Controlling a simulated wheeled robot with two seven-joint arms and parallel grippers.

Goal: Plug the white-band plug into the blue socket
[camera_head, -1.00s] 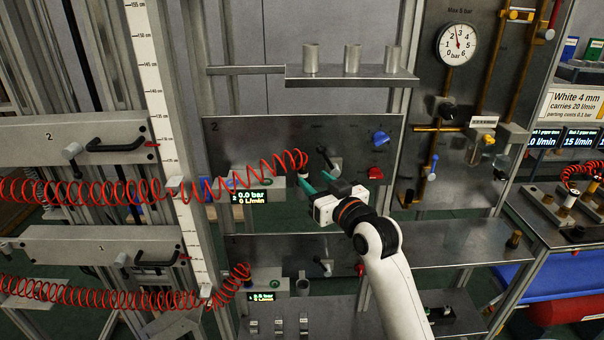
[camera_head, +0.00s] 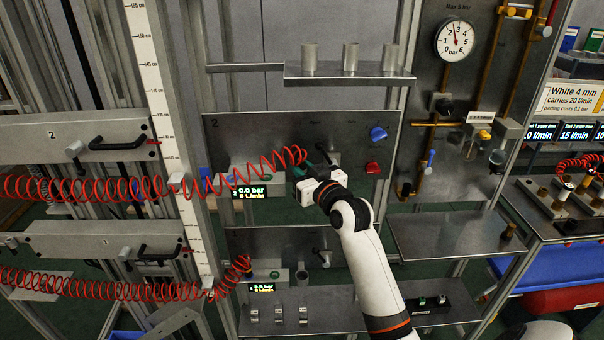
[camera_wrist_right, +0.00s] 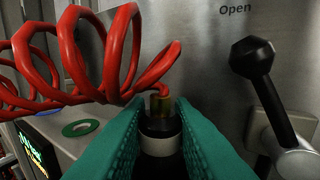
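The white-band plug (camera_wrist_right: 160,146) has a black body, a pale band and a brass-coloured end. It hangs on a red coiled hose (camera_wrist_right: 105,55), which also shows in the head view (camera_head: 268,165). My right gripper (camera_head: 308,165) is in front of the level 2 panel. In the right wrist view its green fingers (camera_wrist_right: 160,135) lie close against both sides of the plug, and they look shut on it. A green ring (camera_wrist_right: 80,128) shows left of the plug, with a bluish rim (camera_wrist_right: 47,112) partly cut by the hose. My left gripper is not in view.
A black lever (camera_wrist_right: 265,85) on a metal fitting stands right of the plug, below the word Open. A display (camera_head: 250,192) reads 0.0 bar. A blue knob (camera_head: 378,133) and a red knob (camera_head: 372,167) are on the panel. A shelf (camera_head: 350,77) with metal cups is above.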

